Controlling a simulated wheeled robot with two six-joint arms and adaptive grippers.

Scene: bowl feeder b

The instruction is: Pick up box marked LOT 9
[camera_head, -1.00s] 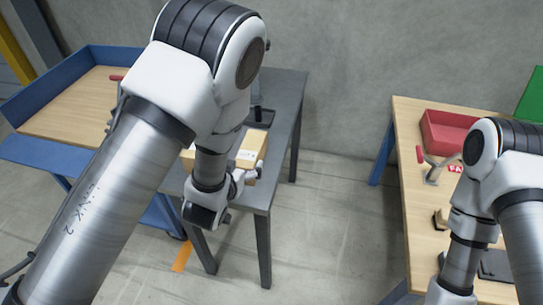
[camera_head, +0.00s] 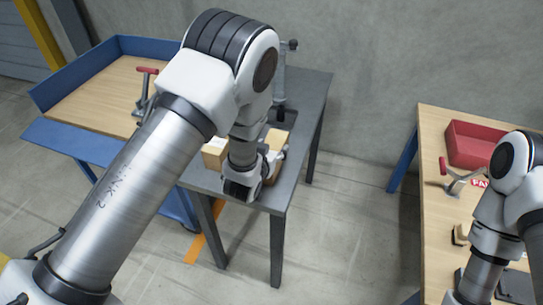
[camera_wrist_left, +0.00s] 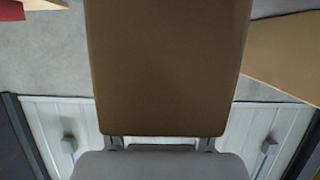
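A brown cardboard box (camera_wrist_left: 168,65) fills the middle of the left wrist view, right in front of my left gripper's grey body. No marking can be read on it, and it hides the fingers. In the head view my left gripper (camera_head: 268,165) is low over the dark grey table, between a box on the left (camera_head: 215,153) and a box on the right (camera_head: 274,147), partly hidden by my wrist. I cannot tell which one is marked LOT 9. Whether the fingers grip the box cannot be seen. My right gripper is outside the head view.
The dark grey table (camera_head: 313,100) holds the boxes. Another box (camera_wrist_left: 285,50) is close at the right in the left wrist view. A blue-edged bench (camera_head: 90,100) stands left. A wooden workbench (camera_head: 432,150) with a red bin (camera_head: 470,148) stands right, across open floor.

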